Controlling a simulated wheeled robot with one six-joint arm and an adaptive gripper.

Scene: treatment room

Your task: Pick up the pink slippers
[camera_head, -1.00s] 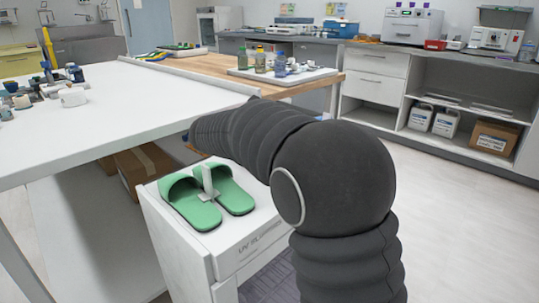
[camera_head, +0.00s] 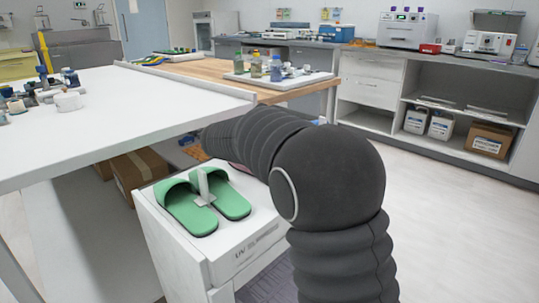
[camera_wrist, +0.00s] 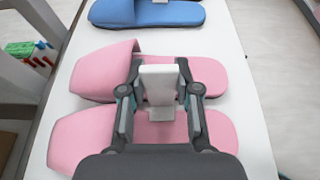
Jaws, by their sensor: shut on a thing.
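The pair of pink slippers (camera_wrist: 104,141) lies on a white surface (camera_wrist: 229,52) in the wrist view, joined by an upright white tab (camera_wrist: 157,83) between them. My gripper (camera_wrist: 160,115) is over the middle of the pair, its two fingers on either side of the white tab and shut on it. The slippers look flat, and I cannot tell whether they touch the surface.
Blue slippers (camera_wrist: 150,14) lie just beyond the pink pair. Green slippers (camera_head: 189,210) with a similar tab sit on a white cabinet (camera_head: 180,262) in the head view. A white table (camera_head: 110,120) stands left of my arm. Open floor (camera_head: 450,210) lies to the right.

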